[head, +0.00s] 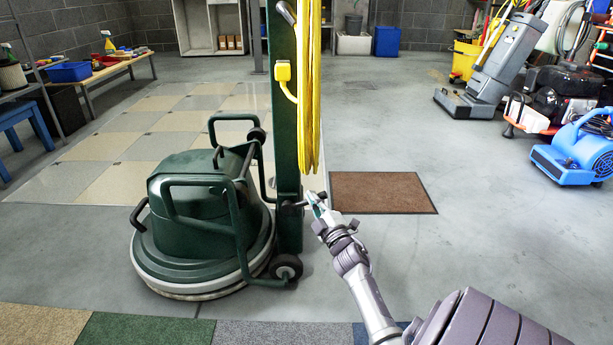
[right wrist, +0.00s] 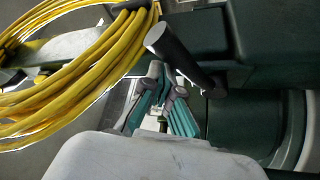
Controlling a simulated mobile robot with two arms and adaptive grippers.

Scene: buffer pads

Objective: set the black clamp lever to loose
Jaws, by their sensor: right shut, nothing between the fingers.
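The green floor machine (head: 200,205) stands left of centre with its upright handle column (head: 287,130). The black clamp lever (right wrist: 180,52) shows in the right wrist view as a dark rod slanting from upper left to lower right, near the column's foot. In the head view, the lever (head: 294,204) is small and partly lost against the gripper. My right gripper (head: 314,201) is at the lever, just right of the column. In the right wrist view, its fingers (right wrist: 164,76) are shut and empty, close beside the lever; I cannot tell if they touch it. My left gripper is not in view.
A yellow cable (head: 309,90) hangs in loops on the column, and it fills the upper left of the right wrist view (right wrist: 75,65). A brown mat (head: 382,192) lies right of the machine. A blue blower (head: 575,152) stands far right. Open floor lies between.

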